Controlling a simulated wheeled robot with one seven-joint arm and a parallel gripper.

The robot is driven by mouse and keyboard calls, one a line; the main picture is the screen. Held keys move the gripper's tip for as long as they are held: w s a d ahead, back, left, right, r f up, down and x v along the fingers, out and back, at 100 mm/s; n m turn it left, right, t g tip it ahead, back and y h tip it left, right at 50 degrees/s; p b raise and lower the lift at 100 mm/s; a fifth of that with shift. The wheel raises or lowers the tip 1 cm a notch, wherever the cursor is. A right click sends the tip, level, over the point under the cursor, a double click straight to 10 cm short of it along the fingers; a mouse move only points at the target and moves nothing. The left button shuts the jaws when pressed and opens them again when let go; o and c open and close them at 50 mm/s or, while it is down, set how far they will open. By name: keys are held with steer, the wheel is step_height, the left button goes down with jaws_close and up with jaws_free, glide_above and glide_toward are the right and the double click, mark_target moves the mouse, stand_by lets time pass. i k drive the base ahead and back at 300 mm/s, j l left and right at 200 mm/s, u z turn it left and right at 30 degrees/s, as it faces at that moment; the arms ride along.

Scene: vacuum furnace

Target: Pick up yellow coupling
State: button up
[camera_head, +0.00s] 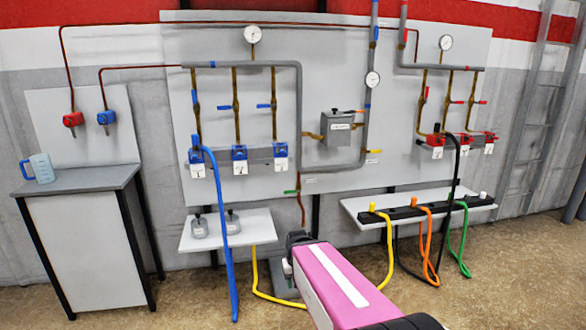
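The yellow coupling (372,207) stands upright at the left end of a black rail (400,213) on the right-hand wall shelf. A yellow hose (389,258) hangs from it, loops down to the floor and runs left behind my arm. My pink and white arm link reaches up from the bottom middle, left of and nearer than the coupling. Its dark far end is apart from the coupling in the picture. No gripper fingers can be made out.
Orange (428,240) and green (463,240) hoses hang right of the yellow one, and a black hose (449,205) rises to the red valves. A blue hose (222,235) hangs at left. A grey cabinet (85,240) stands far left. Front right floor is clear.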

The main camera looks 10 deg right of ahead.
mark_target(372, 206)
steer(key=i+l+z, duration=0.3)
steer(key=i+l, duration=0.3)
steer(key=l, duration=0.15)
steer(key=i+l+z, duration=0.3)
steer(key=i+l, duration=0.35)
